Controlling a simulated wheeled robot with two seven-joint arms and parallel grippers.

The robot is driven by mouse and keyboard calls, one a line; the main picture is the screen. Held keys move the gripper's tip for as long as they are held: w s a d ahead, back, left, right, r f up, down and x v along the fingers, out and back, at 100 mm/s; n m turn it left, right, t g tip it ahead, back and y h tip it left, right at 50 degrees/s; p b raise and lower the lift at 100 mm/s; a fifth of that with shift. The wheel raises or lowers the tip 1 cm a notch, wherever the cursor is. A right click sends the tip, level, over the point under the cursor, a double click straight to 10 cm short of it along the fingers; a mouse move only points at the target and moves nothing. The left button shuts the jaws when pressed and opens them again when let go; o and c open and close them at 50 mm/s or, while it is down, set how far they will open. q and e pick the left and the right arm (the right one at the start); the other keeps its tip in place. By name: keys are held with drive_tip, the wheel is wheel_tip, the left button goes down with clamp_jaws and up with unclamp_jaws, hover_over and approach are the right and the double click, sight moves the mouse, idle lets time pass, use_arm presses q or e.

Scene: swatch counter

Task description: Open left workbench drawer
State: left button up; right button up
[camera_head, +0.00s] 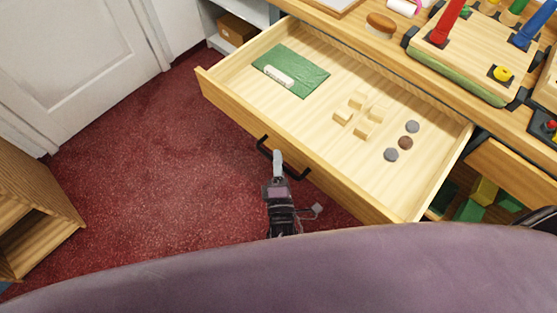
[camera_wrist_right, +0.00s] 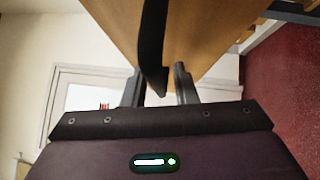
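The wooden workbench drawer (camera_head: 215,92) is pulled well out from the bench in the head view. Its black bar handle (camera_head: 296,172) is on the front panel, and it also shows in the right wrist view (camera_wrist_right: 154,45). My right gripper (camera_head: 278,160) is at the handle. In the right wrist view its two fingers (camera_wrist_right: 160,88) stand apart, one on each side of the handle bar, with gaps visible, so it is open. My left gripper is not in view.
In the drawer lie a green cloth (camera_head: 305,75) with a white piece on it, several small wooden blocks (camera_head: 343,118) and round discs (camera_head: 391,155). A wooden shelf unit (camera_head: 40,190) stands at left, a white door (camera_head: 85,65) behind. Red carpet (camera_head: 140,160) between is clear.

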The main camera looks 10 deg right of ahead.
drive_tip(key=shift+o, duration=0.4)
drive_tip(key=s+f+b, duration=0.1)
drive_tip(key=s, duration=0.6)
drive_tip(key=shift+s+a, duration=0.3)
drive_tip(key=shift+a, duration=0.15)
drive_tip(key=s+d+f+m+g+y, duration=0.1)
drive_tip(key=s+d+f+m+g, duration=0.15)
drive_tip(key=f, duration=0.55)
drive_tip(key=s+d+f+m+g+y, duration=0.1)
drive_tip(key=d+f+m+g, duration=0.15)
drive_tip(key=f, duration=0.55)
drive_tip(key=s+d+f+m+g+y, duration=0.1)
drive_tip(key=s+f+g, duration=0.15)
drive_tip(key=f, duration=0.55)
drive_tip(key=s+d+f+m+g, duration=0.5)
drive_tip(key=s+f, duration=0.2)
drive_tip(key=s, duration=0.2)
drive_tip(key=s+d+f+m+g, duration=0.4)
drive_tip(key=s+d+f+g, duration=0.2)
drive_tip(key=s, duration=0.3)
drive_tip(key=shift+s+d+f+m+h, duration=0.15)
drive_tip(key=shift+d+f+m+h, duration=0.2)
drive_tip(key=shift+f, duration=0.25)
